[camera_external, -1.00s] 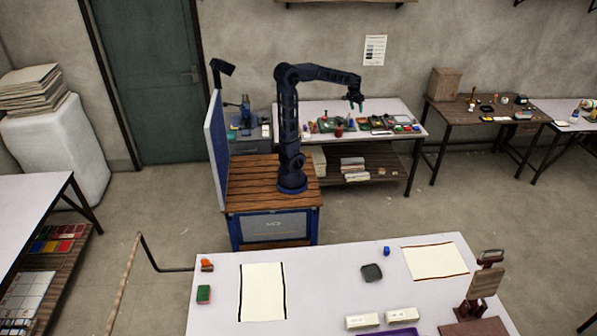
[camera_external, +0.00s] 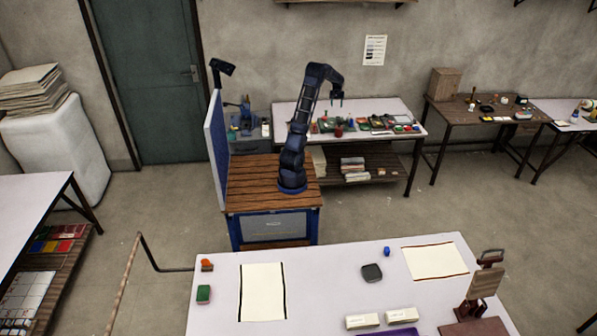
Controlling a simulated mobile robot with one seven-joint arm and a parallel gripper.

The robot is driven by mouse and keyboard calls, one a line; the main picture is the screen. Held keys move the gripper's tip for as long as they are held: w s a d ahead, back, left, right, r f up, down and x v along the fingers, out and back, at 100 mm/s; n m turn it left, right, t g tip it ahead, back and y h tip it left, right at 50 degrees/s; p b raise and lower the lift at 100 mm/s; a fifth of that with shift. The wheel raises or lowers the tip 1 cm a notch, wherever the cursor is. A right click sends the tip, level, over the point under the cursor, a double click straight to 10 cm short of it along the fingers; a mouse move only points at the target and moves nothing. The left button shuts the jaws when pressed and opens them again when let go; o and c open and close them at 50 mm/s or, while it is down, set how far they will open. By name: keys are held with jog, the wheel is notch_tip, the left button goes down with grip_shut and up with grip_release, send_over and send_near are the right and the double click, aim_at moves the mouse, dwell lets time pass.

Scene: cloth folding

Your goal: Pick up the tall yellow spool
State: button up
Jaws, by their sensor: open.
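I cannot pick out a tall yellow spool in this view; the items on the back table are too small to tell. My gripper (camera_external: 339,101) hangs in the air, pointing down, in front of the wall and above the back table (camera_external: 396,107) in the picture. It is open, and I see nothing between its fingers. It is apart from the things on the table.
The front white table (camera_external: 330,270) holds two pale sheets, a blue object (camera_external: 387,251) and a dark object (camera_external: 371,273).

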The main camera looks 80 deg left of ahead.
jog(key=s+a+f+n, duration=0.2)
jog(key=s+a+f, duration=0.6)
jog(key=a+f, duration=0.15)
jog(key=n, duration=0.2)
send_near(313, 123)
jog(key=shift+w+a+f+g+h, duration=0.15)
jog(key=shift+w+a+f+h, duration=0.1)
jog(key=shift+a, duration=0.35)
jog(key=shift+w+a+f+g+h, duration=0.15)
jog(key=shift+w+a, duration=0.05)
jog(key=shift+a, duration=0.4)
jog(key=shift+s+f, duration=0.1)
jog(key=shift+f, duration=5.35)
jog(key=c, duration=1.1)
jog(key=shift+o, duration=0.2)
jog(key=shift+r, duration=0.15)
